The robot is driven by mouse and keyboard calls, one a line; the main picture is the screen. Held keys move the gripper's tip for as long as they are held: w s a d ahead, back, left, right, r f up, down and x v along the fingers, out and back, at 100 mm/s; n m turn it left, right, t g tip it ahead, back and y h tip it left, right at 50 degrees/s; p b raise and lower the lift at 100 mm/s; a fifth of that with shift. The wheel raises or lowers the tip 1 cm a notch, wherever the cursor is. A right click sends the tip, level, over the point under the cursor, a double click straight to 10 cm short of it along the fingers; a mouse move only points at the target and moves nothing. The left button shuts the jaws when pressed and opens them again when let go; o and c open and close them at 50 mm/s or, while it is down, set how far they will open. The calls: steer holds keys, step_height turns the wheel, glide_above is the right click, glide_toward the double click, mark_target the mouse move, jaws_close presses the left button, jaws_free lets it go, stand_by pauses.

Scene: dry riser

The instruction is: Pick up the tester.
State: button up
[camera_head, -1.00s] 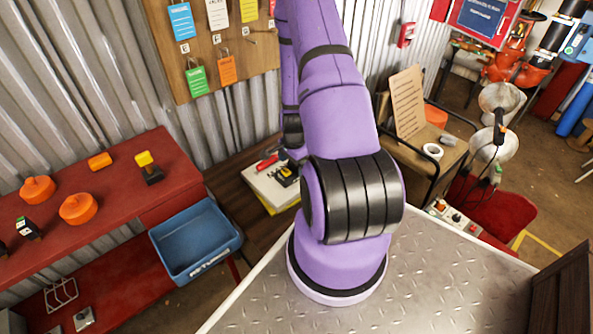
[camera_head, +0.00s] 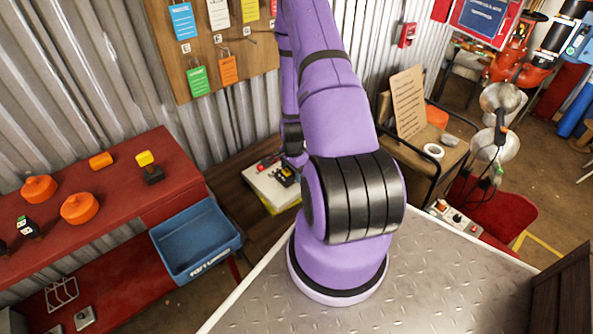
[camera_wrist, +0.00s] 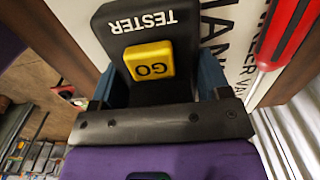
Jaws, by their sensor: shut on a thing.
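The tester (camera_wrist: 190,28) is a black block marked TESTER with a yellow GO button (camera_wrist: 150,62). In the wrist view it sits between the blue fingers of my gripper (camera_wrist: 158,85), which is shut on it. In the head view the tester (camera_head: 283,178) shows small and dark over the white manual (camera_head: 268,190) on the wooden bench. My arm partly covers this spot. I cannot tell whether the tester touches the manual.
A red screwdriver (camera_wrist: 285,30) lies close beside the tester on the manual. A blue return tray (camera_head: 197,240) and a red bench (camera_head: 110,200) with orange caps stand left. A corrugated wall and tag board (camera_head: 250,50) rise behind.

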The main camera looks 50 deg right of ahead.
steer(key=shift+r, duration=0.1)
steer(key=shift+r, duration=0.8)
step_height(320, 180, up, 2)
steer(key=s+d, duration=0.3)
steer(key=d, duration=0.1)
steer(key=s+d, duration=0.3)
steer(key=d, duration=0.1)
steer(key=s+d+r, duration=0.1)
steer(key=s+d, duration=0.2)
steer(key=d, duration=0.2)
steer(key=shift+s+r, duration=0.1)
steer(key=shift+s, duration=0.2)
steer(key=shift+w, duration=0.1)
stand_by(0.4)
